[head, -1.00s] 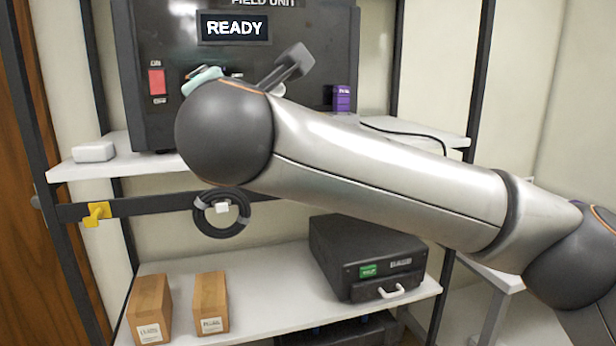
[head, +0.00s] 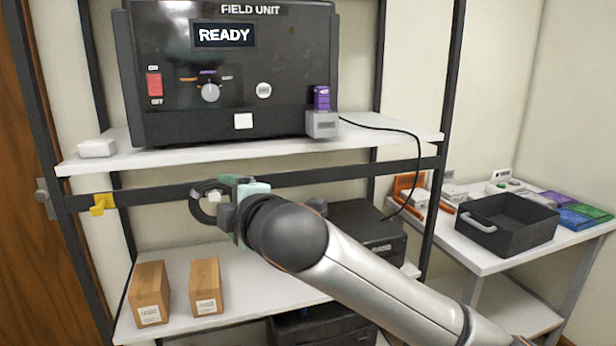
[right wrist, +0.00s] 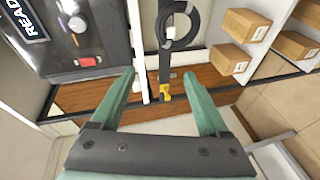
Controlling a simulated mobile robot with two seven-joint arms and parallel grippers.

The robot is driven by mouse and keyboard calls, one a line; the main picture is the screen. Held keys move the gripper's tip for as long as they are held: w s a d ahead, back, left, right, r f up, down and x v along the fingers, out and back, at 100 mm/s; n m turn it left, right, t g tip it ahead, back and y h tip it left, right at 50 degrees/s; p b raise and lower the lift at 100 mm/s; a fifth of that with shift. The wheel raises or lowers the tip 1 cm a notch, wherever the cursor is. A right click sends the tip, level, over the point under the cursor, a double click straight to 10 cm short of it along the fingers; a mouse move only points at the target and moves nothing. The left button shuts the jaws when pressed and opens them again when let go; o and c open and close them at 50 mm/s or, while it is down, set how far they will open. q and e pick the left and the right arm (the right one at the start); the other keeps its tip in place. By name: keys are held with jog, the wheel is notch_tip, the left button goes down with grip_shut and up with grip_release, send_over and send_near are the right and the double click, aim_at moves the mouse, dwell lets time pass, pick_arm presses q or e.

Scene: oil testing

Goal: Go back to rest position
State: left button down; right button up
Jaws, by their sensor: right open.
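My right gripper (head: 232,205) is in front of the shelf rack, below the upper shelf and near the black cable coil. In the right wrist view its two green fingers (right wrist: 165,100) are spread apart with nothing between them. The right arm comes in from the lower right of the head view and hides part of the lower shelf. My left gripper is not in view. The black field unit (head: 230,75) on the upper shelf shows "READY" on its screen. It also shows in the right wrist view (right wrist: 95,30).
The black coil (head: 205,203) hangs on the crossbar close to the gripper. Two cardboard boxes (head: 150,290) and a black case (head: 365,225) stand on the lower shelf. A side table at right holds a black tray (head: 545,228). A yellow hook (head: 103,204) is on the crossbar.

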jog(key=s+d+f+m+g+p, duration=0.15)
jog(key=d+f+m, duration=0.25)
jog(key=f, duration=0.6)
jog(key=s+d+f+m+h+p, duration=0.1)
jog(key=s+d+f+m, duration=0.1)
jog(key=d+f+m, duration=0.5)
jog(key=s+d+f+m+p, duration=0.1)
jog(key=s+d+f+m, duration=0.1)
jog(key=f, duration=1)
jog(key=s+d+f+m+g+h+p, duration=0.1)
jog(key=s+d+f+m, duration=0.3)
jog(key=s+d+f, duration=0.4)
jog(key=s+d+f+m+g+h+p, duration=0.1)
jog(key=s+d+f+m+h+p, duration=0.1)
jog(key=s+d+f, duration=0.6)
jog(key=s+m+h, duration=0.1)
jog(key=s+h, duration=0.1)
jog(key=s, duration=0.4)
jog(key=shift+s+d+f+m, duration=0.2)
jog(key=shift+s+d+m, duration=0.1)
jog(key=shift+m, duration=0.1)
jog(key=shift+w, duration=0.1)
